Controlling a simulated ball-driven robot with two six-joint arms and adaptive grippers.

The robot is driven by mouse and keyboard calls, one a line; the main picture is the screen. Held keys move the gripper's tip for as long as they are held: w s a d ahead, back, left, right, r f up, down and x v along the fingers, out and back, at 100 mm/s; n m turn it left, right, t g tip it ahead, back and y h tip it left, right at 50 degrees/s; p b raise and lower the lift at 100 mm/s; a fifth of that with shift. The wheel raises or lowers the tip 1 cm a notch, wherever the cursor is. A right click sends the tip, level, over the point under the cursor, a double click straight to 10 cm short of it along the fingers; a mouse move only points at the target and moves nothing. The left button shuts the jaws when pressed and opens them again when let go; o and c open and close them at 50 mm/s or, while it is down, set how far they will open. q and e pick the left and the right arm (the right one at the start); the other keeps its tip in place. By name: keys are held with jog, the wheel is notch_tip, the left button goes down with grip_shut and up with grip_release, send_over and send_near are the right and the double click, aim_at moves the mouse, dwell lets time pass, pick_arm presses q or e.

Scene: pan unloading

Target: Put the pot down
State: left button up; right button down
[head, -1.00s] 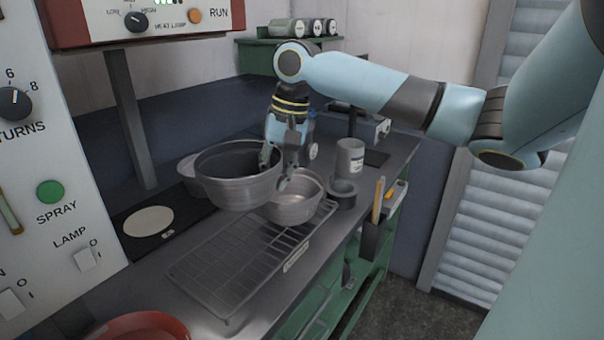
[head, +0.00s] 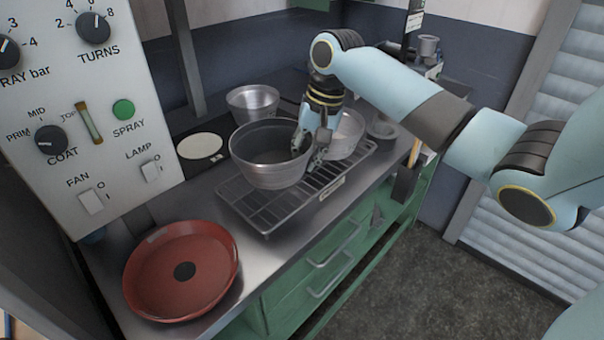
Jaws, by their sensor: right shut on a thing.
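A grey metal pot (head: 265,160) is at the centre of the head view, over the wire rack (head: 262,217). My right gripper (head: 312,150) reaches down at the pot's right side and is shut on its rim. The pot looks upright. Whether its base touches the rack or hangs just above it, I cannot tell. My left gripper is not in view.
A second metal pot (head: 347,134) is close behind the gripper on the right. Another pot (head: 252,101) stands behind, near a pale disc (head: 200,146). A red round pan (head: 172,295) lies at the front left. A control panel (head: 65,130) borders the left.

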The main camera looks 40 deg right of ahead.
aim_at(302, 186)
jog(key=shift+w+a+f, duration=0.2)
jog(key=shift+w+f, duration=0.25)
jog(key=shift+w, duration=0.1)
jog(key=x, duration=0.3)
jog(key=shift+s+d+f, duration=0.25)
jog(key=shift+f, duration=0.2)
jog(key=c, duration=1.5)
grip_release()
jog(key=shift+o, duration=0.2)
jog(key=v, duration=1.2)
jog(key=shift+s, duration=0.1)
